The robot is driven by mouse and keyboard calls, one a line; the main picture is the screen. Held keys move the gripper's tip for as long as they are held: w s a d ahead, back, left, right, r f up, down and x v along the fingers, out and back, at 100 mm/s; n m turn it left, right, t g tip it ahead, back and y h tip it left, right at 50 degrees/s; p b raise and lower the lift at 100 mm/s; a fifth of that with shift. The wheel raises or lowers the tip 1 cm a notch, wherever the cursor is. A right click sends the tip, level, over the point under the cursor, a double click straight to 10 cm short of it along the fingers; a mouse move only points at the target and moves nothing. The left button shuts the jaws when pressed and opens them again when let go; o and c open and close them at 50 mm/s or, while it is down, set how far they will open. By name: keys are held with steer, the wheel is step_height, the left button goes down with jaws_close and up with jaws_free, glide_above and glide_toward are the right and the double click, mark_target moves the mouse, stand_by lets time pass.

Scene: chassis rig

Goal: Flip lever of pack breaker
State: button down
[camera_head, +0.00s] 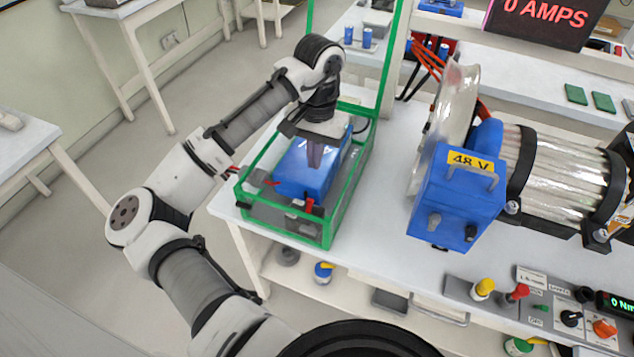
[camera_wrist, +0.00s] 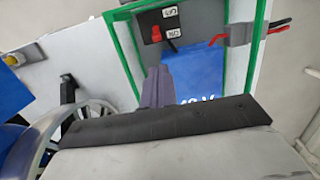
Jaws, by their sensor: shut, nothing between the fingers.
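A small red lever (camera_wrist: 156,34) stands on a dark grey panel (camera_wrist: 183,18) with two small white labels, in the wrist view. I take it for the pack breaker; a red part (camera_head: 309,205) at the front of the blue battery box in the head view looks like the same lever. The blue box (camera_head: 296,176) sits inside the green frame (camera_head: 327,231). My gripper (camera_head: 314,160) is shut and empty, pointing down over the box. In the wrist view its closed fingers (camera_wrist: 158,72) are apart from the lever. I cannot tell the lever's position.
The green frame's bars surround the box and rise behind it. Red and black leads (camera_wrist: 278,27) meet a grey connector at the box's side. A blue 48 V unit (camera_head: 455,200) with a large metal disc stands to the right. Bare white table (camera_head: 385,205) lies between.

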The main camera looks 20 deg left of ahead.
mark_target(314, 190)
steer(key=f, duration=0.3)
steer(key=f+p, duration=0.1)
steer(key=f, duration=0.2)
steer(key=s+f+p, duration=0.1)
steer(key=f, duration=0.3)
steer(key=shift+w+f+t, duration=0.1)
steer(key=shift+t, duration=0.2)
stand_by(0.4)
